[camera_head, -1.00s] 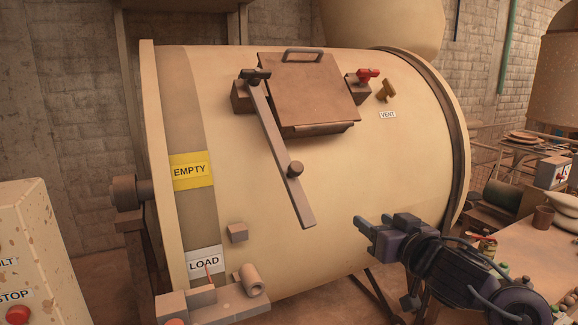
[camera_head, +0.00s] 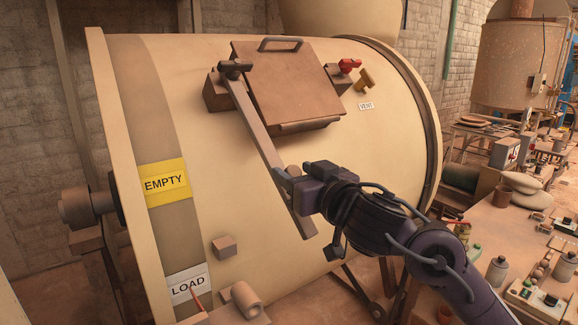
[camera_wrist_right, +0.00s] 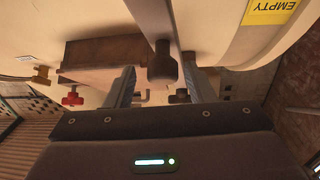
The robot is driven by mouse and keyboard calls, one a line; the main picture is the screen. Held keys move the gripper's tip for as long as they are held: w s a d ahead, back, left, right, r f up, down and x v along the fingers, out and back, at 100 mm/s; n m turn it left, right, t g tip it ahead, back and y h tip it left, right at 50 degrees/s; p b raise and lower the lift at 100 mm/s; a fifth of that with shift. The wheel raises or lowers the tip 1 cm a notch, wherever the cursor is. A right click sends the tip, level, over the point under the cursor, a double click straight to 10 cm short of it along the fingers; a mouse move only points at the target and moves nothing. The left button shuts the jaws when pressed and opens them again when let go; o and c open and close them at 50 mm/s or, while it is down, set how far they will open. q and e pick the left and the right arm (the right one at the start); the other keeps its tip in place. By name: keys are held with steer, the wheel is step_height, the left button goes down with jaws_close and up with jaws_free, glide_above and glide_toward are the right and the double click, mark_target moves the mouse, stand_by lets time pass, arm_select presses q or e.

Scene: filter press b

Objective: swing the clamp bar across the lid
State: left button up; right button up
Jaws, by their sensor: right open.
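The clamp bar (camera_head: 256,118) is a long grey bar hanging from its pivot at the lid's upper left. It slants down and right across the drum, beside the closed brown lid (camera_head: 292,88). My right gripper (camera_head: 286,182) is at the bar's lower half, by the bar's knob. In the right wrist view the dark knob (camera_wrist_right: 162,66) stands between the two open fingers (camera_wrist_right: 162,92), with a gap on each side. The bar (camera_wrist_right: 155,15) runs behind it, and the lid (camera_wrist_right: 98,60) is at left. My left gripper is out of view.
A red-handled catch (camera_head: 346,66) sits at the lid's right, near the yellowish vent handle (camera_head: 364,80). A small block (camera_head: 224,247) juts from the drum (camera_head: 185,110) below the bar. A cluttered bench (camera_head: 505,225) stands at right.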

mark_target(269, 141)
steer(key=x, duration=0.3)
steer(key=shift+s+a, duration=0.15)
steer(key=shift+a, duration=0.05)
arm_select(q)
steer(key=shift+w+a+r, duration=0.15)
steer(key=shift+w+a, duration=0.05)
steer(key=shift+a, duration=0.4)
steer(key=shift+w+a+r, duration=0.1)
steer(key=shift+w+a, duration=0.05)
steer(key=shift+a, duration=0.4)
arm_select(e)
steer(key=shift+d, duration=0.15)
steer(key=shift+s, duration=0.1)
steer(key=c, duration=0.9)
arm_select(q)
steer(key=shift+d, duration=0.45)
arm_select(e)
jaws_close()
